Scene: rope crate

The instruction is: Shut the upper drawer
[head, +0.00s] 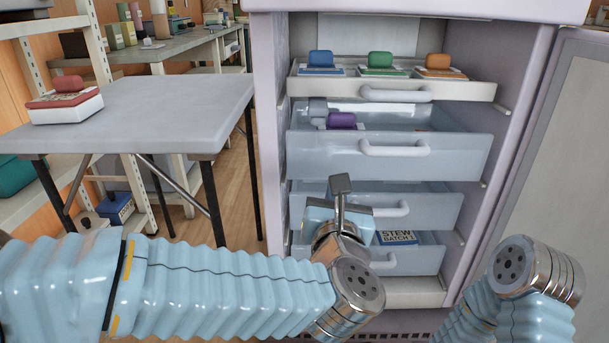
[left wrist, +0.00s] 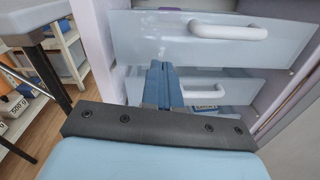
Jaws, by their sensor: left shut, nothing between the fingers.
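A pale blue upper drawer (head: 470,155) with a white handle stands pulled out of the white cabinet; its inside shows, with a purple-topped item (head: 342,121) in it. Above it, a shallow white tray (head: 480,90) with its own handle also shows. My left gripper (head: 340,185) is shut and empty, pointing up just below the upper drawer's front, left of its handle. In the left wrist view, the shut fingers (left wrist: 160,85) overlap the lower edge of a drawer front (left wrist: 160,40); I cannot tell whether they touch. My right gripper is out of view.
Two lower drawers (head: 440,205) sit beneath, the lowest holding a "STEW BATCH" pack (head: 398,238). The open cabinet door (head: 560,150) stands at right. A grey table (head: 170,105) with a red-and-white box (head: 65,103) is at left. Floor shows between table and cabinet.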

